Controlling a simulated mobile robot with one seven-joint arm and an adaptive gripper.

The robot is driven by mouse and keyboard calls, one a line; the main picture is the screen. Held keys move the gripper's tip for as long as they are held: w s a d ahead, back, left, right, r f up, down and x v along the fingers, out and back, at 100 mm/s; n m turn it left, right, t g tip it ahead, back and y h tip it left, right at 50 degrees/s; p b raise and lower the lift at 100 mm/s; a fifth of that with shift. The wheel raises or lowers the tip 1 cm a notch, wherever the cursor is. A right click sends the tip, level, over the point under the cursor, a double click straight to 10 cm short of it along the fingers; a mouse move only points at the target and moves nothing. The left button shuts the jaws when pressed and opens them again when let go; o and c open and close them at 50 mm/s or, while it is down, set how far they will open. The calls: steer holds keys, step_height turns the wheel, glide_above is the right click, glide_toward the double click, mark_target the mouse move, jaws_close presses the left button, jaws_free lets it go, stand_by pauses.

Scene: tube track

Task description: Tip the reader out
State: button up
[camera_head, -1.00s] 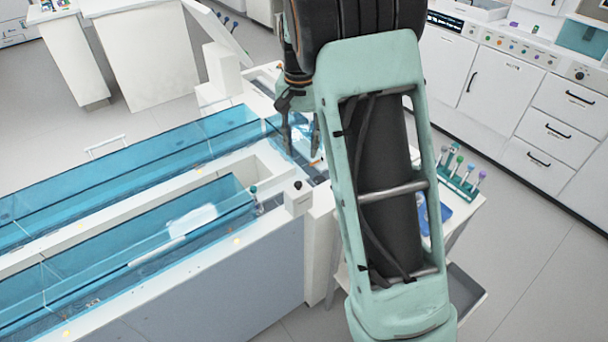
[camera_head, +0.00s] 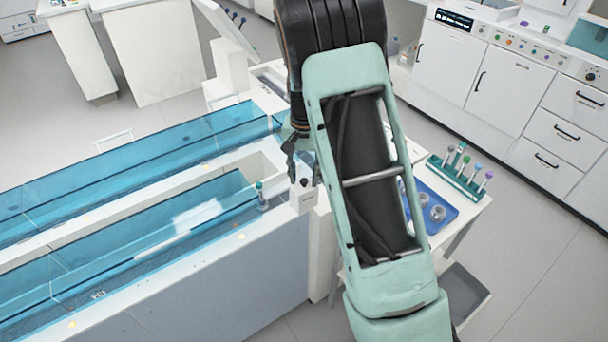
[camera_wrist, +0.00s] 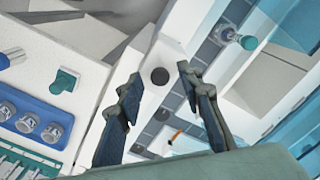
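A small white block with a round black knob on top (camera_head: 303,198) stands at the near end of the blue-covered track; I cannot tell for sure that it is the reader. In the wrist view a round black knob on a white surface (camera_wrist: 160,77) shows between my fingers. My gripper (camera_wrist: 158,88) is open and empty, its dark fingers apart on either side of that knob. In the head view my gripper (camera_head: 291,158) hangs beside and a little above the block, partly hidden by my arm. A capped tube (camera_head: 261,196) stands upright in the track left of the block.
Clear blue covers (camera_head: 120,165) run along the track to the left. At right, a side table holds a tube rack (camera_head: 460,178) and a blue tray with metal cups (camera_head: 435,212). In the wrist view a small orange piece (camera_wrist: 175,137) lies near the fingers.

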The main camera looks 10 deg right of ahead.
jaws_close()
